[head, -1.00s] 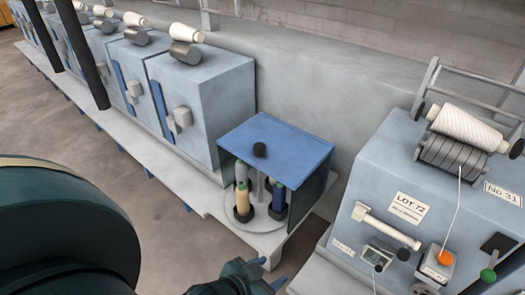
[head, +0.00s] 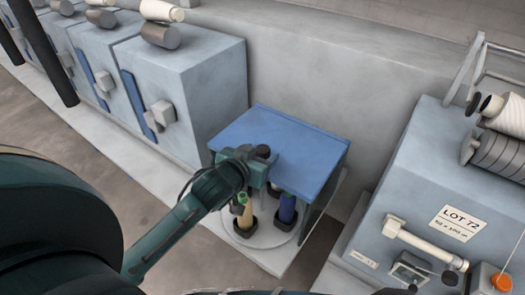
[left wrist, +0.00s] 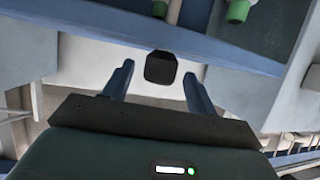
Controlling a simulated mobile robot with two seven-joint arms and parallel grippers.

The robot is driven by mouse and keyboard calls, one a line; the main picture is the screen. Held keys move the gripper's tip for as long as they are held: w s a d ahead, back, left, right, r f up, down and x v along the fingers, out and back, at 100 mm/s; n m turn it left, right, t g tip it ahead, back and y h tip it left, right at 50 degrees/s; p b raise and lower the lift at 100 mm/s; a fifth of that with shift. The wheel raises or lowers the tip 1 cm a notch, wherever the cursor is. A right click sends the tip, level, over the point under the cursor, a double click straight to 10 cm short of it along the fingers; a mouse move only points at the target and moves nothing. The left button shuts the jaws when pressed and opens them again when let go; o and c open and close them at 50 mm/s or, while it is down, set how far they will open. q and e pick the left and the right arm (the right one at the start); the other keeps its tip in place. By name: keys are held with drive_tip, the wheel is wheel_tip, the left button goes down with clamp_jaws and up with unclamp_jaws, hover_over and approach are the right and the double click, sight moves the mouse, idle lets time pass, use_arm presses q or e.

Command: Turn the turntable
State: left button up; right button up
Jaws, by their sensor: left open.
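The turntable (head: 262,238) is a pale round disc under a blue-topped cover (head: 305,148). A yellow bobbin (head: 244,212) and a blue bobbin (head: 287,208) stand upright on it in dark holders. A dark knob (head: 263,151) sits at the cover's top. In the left wrist view the dark knob (left wrist: 160,67) is between and beyond the fingertips. My left gripper (head: 268,172) is at the cover's front, by the knob, and hides part of the turntable. It is open in the left wrist view (left wrist: 157,85), with no contact on the knob visible. My right gripper is out of view.
Grey-blue machine cabinets (head: 190,80) stand in a row to the left. A machine with a LOT 72 label (head: 458,223) stands close on the right. A pale wall (head: 320,70) is behind the cover. Open floor (head: 70,150) lies at the front left.

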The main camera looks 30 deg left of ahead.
use_arm(q)
drive_tip(key=shift+x, duration=1.15)
drive_tip(key=shift+c, duration=0.6)
clamp_jaws()
